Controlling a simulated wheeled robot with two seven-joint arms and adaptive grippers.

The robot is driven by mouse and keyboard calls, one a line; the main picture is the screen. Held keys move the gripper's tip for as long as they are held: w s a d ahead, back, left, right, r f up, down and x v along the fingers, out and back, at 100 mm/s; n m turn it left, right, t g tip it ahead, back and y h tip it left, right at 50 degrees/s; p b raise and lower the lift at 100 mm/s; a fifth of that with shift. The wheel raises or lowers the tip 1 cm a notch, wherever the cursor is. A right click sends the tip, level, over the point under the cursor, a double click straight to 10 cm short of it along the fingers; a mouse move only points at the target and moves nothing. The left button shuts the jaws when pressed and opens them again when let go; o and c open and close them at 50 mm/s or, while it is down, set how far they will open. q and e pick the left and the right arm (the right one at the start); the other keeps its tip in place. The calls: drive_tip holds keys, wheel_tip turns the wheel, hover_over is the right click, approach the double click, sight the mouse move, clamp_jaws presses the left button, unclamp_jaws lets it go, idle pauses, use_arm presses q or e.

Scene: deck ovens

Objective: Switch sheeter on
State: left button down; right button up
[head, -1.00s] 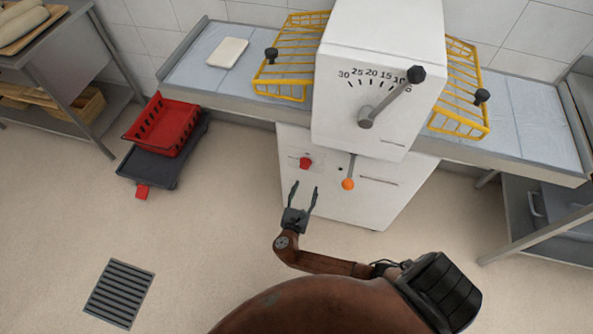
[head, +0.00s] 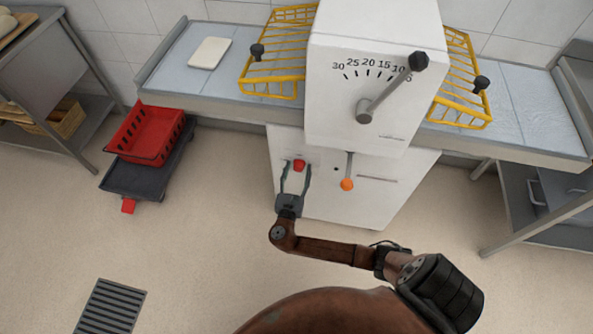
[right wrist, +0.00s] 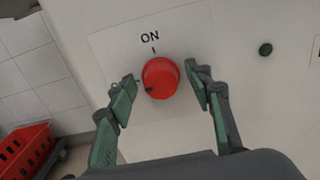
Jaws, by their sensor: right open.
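The sheeter is a white machine (head: 370,90) with a thickness dial and lever on its upper housing. A red rotary knob (head: 299,166) sits on its lower front panel. In the right wrist view the knob (right wrist: 161,77) lies below the word ON and a short tick. A dark mark shows at the knob's lower left. My right gripper (head: 295,172) is open. Its green-padded fingertips (right wrist: 160,76) stand on either side of the knob, with gaps showing on both sides. I cannot tell how far the tips are from the panel. My left gripper is not in view.
An orange-tipped lever (head: 347,184) hangs right of the knob. A small dark green button (right wrist: 266,49) is on the panel. Yellow wire guards (head: 275,60) flank the housing. A red crate (head: 150,135) on a dark dolly stands left. The floor in front is clear.

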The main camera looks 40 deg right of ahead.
drive_tip(key=c, duration=1.1)
drive_tip(key=shift+c, duration=0.2)
